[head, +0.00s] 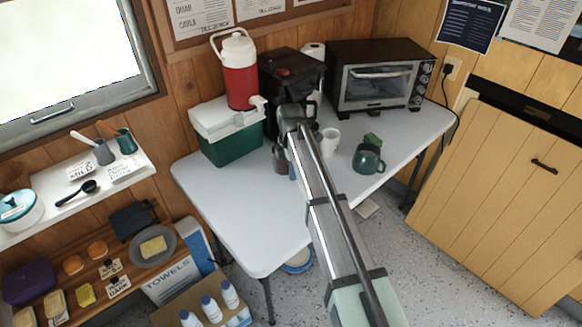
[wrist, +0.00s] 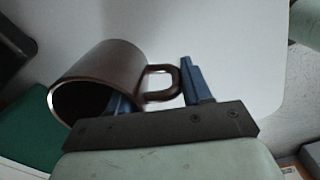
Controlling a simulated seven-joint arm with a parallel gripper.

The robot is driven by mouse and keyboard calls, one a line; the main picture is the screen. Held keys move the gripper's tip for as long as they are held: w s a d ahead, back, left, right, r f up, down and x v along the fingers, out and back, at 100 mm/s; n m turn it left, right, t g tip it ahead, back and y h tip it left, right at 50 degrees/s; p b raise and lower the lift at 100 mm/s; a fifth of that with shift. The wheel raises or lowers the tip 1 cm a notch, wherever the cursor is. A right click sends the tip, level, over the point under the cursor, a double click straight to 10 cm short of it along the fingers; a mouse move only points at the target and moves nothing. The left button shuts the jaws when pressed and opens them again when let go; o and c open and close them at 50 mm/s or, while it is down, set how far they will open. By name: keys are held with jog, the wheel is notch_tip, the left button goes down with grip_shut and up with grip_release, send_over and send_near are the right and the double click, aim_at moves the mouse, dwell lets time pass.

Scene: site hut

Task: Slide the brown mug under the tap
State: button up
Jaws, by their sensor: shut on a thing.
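The brown mug (head: 280,158) stands on the white table, in front of the black coffee machine and right of the green cooler. My arm hides part of it. In the wrist view the brown mug (wrist: 98,72) is large, its handle toward my gripper (wrist: 158,92). The blue fingers lie either side of the handle, shut on the mug; the exact contact is hard to see. In the head view my gripper (head: 292,168) is mostly hidden by my arm. The tap (head: 258,101) sticks out from the red and white jug (head: 240,75), above and left of the mug.
The jug stands on the green cooler (head: 228,143). Right of my arm are a white mug (head: 330,142) and a dark green mug (head: 367,159). A black coffee machine (head: 290,72) and a toaster oven (head: 377,82) stand behind. The table's front left (head: 240,215) is clear.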

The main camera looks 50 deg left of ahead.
jog(key=shift+a+f, duration=0.35)
jog(key=shift+f, duration=0.3)
jog(key=shift+a+f, duration=0.35)
jog(key=shift+f, duration=0.3)
jog(key=shift+a+f, duration=0.25)
jog(key=shift+a, duration=0.05)
jog(key=shift+a+f, duration=0.15)
jog(key=shift+a, duration=2)
jog(key=shift+a+f, duration=0.1)
jog(key=shift+a, duration=2.05)
jog(key=shift+f, duration=0.3)
jog(key=o, duration=1.3)
jog(key=shift+r, duration=0.2)
